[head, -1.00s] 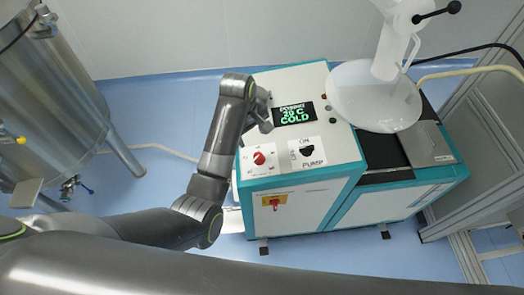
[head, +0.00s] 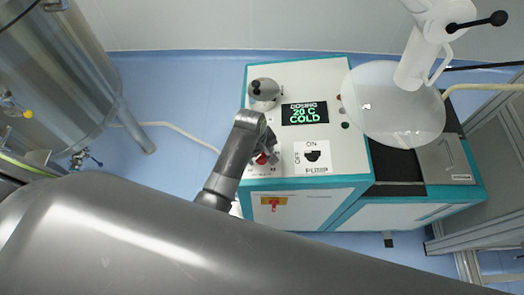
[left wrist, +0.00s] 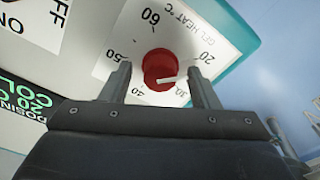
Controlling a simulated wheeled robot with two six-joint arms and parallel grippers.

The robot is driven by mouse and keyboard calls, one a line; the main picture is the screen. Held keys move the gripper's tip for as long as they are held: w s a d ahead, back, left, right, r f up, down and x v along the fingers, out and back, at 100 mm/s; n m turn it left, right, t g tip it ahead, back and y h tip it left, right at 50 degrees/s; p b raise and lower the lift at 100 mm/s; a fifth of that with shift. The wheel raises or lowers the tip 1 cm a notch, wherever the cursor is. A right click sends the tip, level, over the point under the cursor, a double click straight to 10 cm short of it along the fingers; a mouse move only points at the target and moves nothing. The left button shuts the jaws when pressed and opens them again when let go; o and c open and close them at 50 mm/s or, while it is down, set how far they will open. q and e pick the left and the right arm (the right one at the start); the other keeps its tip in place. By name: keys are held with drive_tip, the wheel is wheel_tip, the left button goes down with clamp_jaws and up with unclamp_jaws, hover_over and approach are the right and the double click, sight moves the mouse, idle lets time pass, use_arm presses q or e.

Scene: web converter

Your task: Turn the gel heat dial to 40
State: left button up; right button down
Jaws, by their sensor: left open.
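The gel heat dial is a red round knob (left wrist: 159,66) on a white plate marked 20 to 60. In the head view the dial (head: 261,158) is partly covered by my left gripper (head: 269,152). My left gripper also shows in the left wrist view (left wrist: 161,82), open, with one finger on each side of the dial. I cannot tell whether the fingers touch it. The display (head: 305,113) reads 20 C COLD. My right gripper is not in view.
The pump switch (head: 312,156) is right of the dial. A grey cylinder with a black knob (head: 264,91) stands behind it on the panel. Blue floor lies between.

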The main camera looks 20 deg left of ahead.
use_arm(q)
drive_tip(key=shift+c, duration=0.2)
drive_tip(key=shift+c, duration=1.2)
drive_tip(key=c, duration=0.7)
